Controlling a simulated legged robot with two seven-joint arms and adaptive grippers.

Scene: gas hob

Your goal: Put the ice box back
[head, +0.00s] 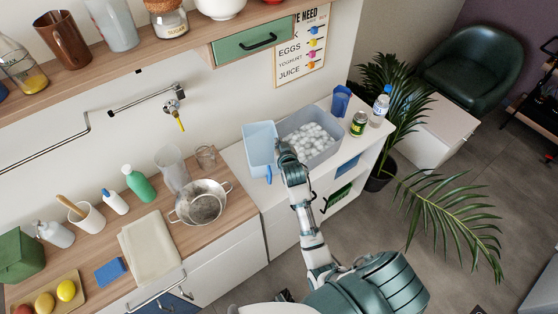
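A grey-blue open box full of white ice (310,138) stands on the white cabinet at the centre. A light blue tray or lid (260,140) is right beside its left side; I cannot tell which, or whether they touch. My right arm comes up from the bottom of the head view. Its gripper (286,152) is at the near left corner of the ice box, between the box and the light blue piece. The fingertips are small and partly hidden, so its opening and any contact are unclear. My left gripper is not in view.
A blue cup (341,100), a green can (358,124) and a water bottle (380,107) stand right of the ice box. A colander (201,203) and glass pitcher (172,168) stand on the wooden counter at left. A shelf (150,52) overhangs above; a plant (400,85) is at right.

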